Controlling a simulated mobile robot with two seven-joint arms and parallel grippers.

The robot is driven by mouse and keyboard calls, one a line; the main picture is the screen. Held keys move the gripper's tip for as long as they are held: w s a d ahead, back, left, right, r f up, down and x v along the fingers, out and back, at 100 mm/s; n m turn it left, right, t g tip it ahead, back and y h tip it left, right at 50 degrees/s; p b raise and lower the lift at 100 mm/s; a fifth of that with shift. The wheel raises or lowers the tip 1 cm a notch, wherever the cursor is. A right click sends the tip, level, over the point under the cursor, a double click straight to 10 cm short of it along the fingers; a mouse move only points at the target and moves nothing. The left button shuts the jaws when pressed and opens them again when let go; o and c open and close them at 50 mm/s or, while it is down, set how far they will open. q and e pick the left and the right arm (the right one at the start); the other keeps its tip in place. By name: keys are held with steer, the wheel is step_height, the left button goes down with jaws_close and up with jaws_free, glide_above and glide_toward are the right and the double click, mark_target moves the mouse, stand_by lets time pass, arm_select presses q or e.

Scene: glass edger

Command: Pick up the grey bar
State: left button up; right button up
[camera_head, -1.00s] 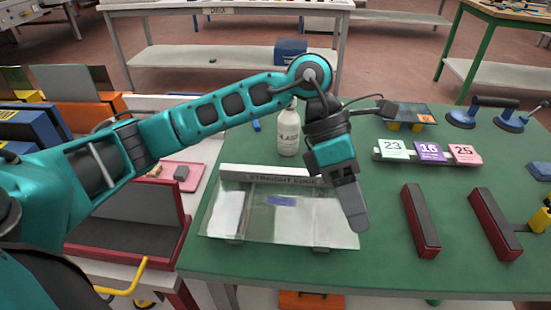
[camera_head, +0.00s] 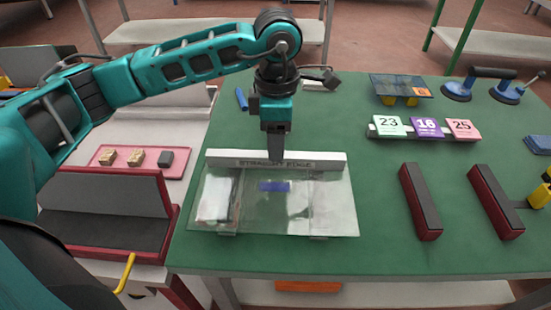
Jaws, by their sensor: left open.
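The grey bar (camera_head: 300,161) is long and light grey, marked "STRAIGHT EDGE". It lies along the far edge of a clear glass sheet (camera_head: 285,210) on the green table. My left gripper (camera_head: 276,156) points straight down at the middle of the bar, and its fingertips overlap the bar's upper face in the head view. One finger hides the other, so the gap between them does not show, and I cannot tell whether they touch the bar. The gripper is open, and the bar rests in place. My right gripper is not in view.
Two dark red blocks with grey tops (camera_head: 420,202) lie right of the glass. A rack of numbered cards (camera_head: 424,131) and suction lifters (camera_head: 493,84) stand behind them. A pink tray (camera_head: 130,157) sits on the left bench. Green tabletop between the glass and blocks is clear.

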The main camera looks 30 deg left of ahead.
arm_select(q)
steer(key=f, duration=0.5)
steer(key=shift+w+a, duration=0.1)
steer(key=shift+a, duration=0.1)
steer(key=shift+c, duration=0.4)
jaws_close()
